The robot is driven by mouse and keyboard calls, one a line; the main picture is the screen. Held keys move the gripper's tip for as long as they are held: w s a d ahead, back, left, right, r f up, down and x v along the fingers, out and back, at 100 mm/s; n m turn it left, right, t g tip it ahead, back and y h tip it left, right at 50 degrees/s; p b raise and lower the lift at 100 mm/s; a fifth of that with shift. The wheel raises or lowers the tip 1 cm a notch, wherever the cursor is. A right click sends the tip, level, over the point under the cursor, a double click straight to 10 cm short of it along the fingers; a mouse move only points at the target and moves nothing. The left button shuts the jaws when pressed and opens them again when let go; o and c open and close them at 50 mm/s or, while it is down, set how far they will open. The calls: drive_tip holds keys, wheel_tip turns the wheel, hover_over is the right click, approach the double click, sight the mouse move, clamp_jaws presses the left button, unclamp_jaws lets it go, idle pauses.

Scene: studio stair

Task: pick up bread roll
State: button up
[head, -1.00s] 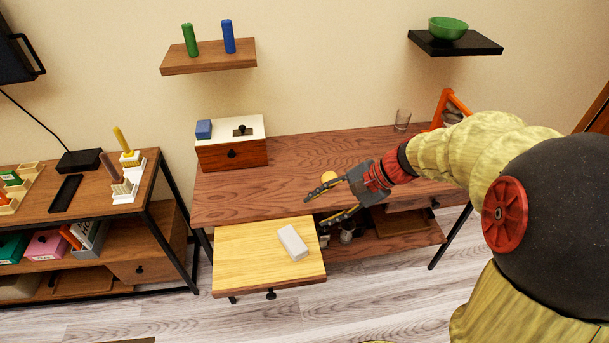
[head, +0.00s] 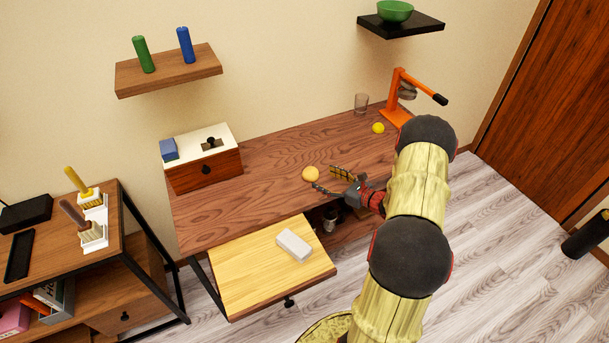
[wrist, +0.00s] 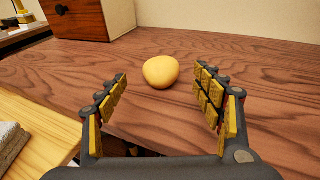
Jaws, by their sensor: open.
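The bread roll (head: 311,174) is a small, round, yellow-tan lump on the wooden desk top (head: 270,150), near its front edge. In the wrist view the bread roll (wrist: 161,71) lies ahead of my gripper (wrist: 165,88), roughly centred between the fingers and beyond their tips. My gripper (head: 324,180) is open and empty in the head view, at the desk's front edge just right of the roll. The fingers do not touch the roll.
A pulled-out drawer (head: 250,278) with a pale block (head: 293,244) on it juts out below the desk front. A small drawer box (head: 205,170) stands at the desk's left. A glass (head: 361,103), a yellow ball-like fruit (head: 378,128) and an orange press (head: 398,100) stand at the right.

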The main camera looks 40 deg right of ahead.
sight(316, 176)
drive_tip(key=b+x, duration=0.1)
drive_tip(key=x, duration=0.2)
drive_tip(key=f+b+x, duration=0.1)
drive_tip(key=x, duration=0.2)
drive_tip(key=shift+s+d, duration=0.1)
drive_tip(key=shift+s, duration=0.05)
drive_tip(key=shift+w, duration=0.4)
drive_tip(key=shift+c, duration=0.7)
drive_tip(key=c, duration=1.1)
drive_tip(key=shift+r, duration=0.1)
